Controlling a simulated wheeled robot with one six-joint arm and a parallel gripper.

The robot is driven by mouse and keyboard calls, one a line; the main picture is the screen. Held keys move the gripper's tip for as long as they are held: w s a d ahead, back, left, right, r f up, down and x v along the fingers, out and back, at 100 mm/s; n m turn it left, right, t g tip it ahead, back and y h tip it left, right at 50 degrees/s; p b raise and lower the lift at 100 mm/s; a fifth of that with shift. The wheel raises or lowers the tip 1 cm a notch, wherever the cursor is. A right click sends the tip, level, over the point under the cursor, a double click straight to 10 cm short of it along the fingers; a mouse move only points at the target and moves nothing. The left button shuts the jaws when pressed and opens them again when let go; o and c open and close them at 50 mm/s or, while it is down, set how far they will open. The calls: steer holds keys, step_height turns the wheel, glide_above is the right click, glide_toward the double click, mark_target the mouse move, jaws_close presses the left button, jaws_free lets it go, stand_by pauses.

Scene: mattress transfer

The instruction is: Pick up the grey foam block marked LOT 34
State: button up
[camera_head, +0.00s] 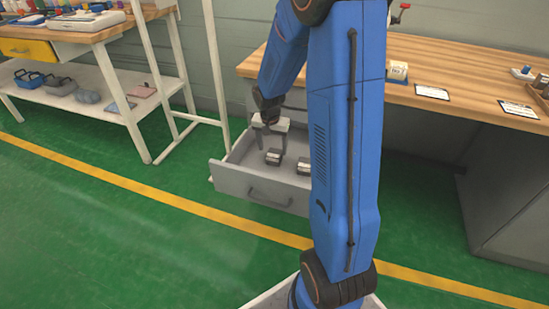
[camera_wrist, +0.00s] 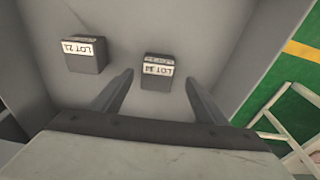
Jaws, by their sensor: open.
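The grey foam block with a white label (camera_wrist: 157,78) lies on the drawer floor in the wrist view. Its label looks upside down and seems to read LOT 34, though the digits are small. My gripper (camera_wrist: 159,80) is open above it, with the block showing between the fingertips and apart from them. A second grey block (camera_wrist: 86,57), whose label seems to read LOT 21, lies to its left. In the head view my gripper (camera_head: 270,143) hangs over the drawer. Two dark blocks show there, one (camera_head: 273,158) just below the gripper and one (camera_head: 303,168) partly behind my arm.
The open grey drawer (camera_head: 235,183) has raised walls around the blocks. A wooden worktop (camera_head: 455,75) stands above and behind it. A white post (camera_head: 214,65) rises close to the drawer's left. A shelf table (camera_head: 100,92) stands farther left. Green floor in front is clear.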

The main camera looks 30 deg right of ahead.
mark_target(274, 153)
steer(key=f, duration=0.1)
steer(key=d+f, duration=0.1)
steer(key=f, duration=0.1)
steer(key=shift+w+d+f, duration=0.1)
steer(key=shift+w+f, duration=0.05)
steer(key=shift+w, duration=0.05)
steer(key=shift+w+f, duration=0.15)
steer(key=shift+f, duration=0.6)
steer(key=c, duration=1.1)
